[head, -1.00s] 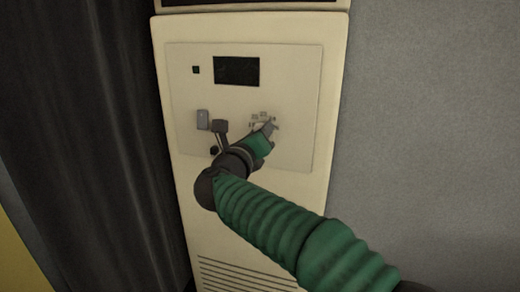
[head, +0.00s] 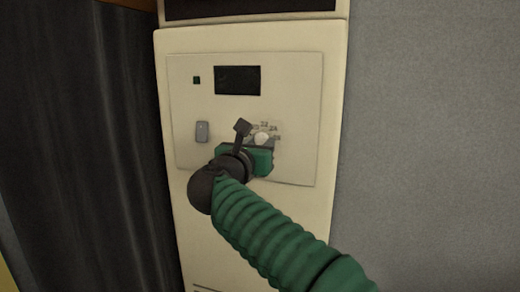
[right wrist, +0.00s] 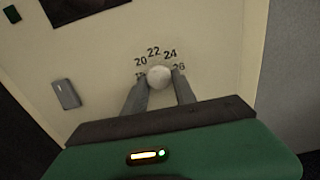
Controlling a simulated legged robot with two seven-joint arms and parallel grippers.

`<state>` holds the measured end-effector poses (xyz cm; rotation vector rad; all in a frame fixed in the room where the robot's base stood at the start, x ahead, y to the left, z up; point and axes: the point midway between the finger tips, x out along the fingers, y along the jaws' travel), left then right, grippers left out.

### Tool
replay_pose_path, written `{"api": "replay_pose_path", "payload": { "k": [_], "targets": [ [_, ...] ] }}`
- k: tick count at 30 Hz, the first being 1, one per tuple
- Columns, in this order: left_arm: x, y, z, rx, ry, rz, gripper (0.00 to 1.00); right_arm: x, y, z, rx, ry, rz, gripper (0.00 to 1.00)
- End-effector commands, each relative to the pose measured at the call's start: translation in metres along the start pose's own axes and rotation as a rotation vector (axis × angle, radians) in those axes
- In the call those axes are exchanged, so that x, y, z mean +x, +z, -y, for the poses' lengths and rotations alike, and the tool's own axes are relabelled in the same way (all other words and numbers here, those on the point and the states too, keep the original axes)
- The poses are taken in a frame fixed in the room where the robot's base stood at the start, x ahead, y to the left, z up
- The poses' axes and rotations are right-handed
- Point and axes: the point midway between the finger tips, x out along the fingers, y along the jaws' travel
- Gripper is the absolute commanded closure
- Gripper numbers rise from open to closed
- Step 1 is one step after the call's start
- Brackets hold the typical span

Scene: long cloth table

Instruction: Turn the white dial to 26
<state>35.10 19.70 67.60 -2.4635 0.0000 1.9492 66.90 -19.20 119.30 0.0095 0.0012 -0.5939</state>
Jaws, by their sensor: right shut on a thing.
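The white dial (right wrist: 159,77) is a small round knob on a cream panel, seen in the right wrist view with the numbers 20, 22, 24 and 26 around its upper side. A number at its left is partly hidden by a finger. My right gripper (right wrist: 160,88) is shut on the dial, one grey finger on each side. In the head view the dial (head: 262,138) shows just above my right gripper (head: 260,147), which hides its lower part. I cannot make out a pointer mark on the dial. My left gripper is not in view.
The cream panel (head: 290,85) holds a dark display (head: 237,80), a small black square (head: 196,80) and a grey switch (head: 202,131) left of the dial. A dark curtain-like surface (head: 90,150) is at the left and a grey wall (head: 430,140) at the right.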

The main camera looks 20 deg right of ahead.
Motion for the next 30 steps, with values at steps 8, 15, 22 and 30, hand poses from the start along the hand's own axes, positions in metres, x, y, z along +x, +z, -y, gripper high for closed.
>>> {"api": "replay_pose_path", "payload": {
  "k": [8, 15, 22, 30],
  "targets": [
    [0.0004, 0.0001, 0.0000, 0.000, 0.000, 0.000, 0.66, -0.0001, 0.0010, -0.0011, 0.008, 0.004, 0.002, 1.00],
    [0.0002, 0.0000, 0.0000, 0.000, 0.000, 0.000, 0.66, -0.0002, 0.0023, -0.0005, 0.008, 0.003, 0.004, 0.56],
    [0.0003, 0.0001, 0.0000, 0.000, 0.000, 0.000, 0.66, -0.0008, 0.0029, 0.0006, 0.008, 0.001, 0.005, 0.48],
    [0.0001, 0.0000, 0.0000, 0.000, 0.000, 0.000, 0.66, 0.0002, 0.0032, 0.0006, 0.008, 0.001, 0.005, 0.48]
  ]
}}
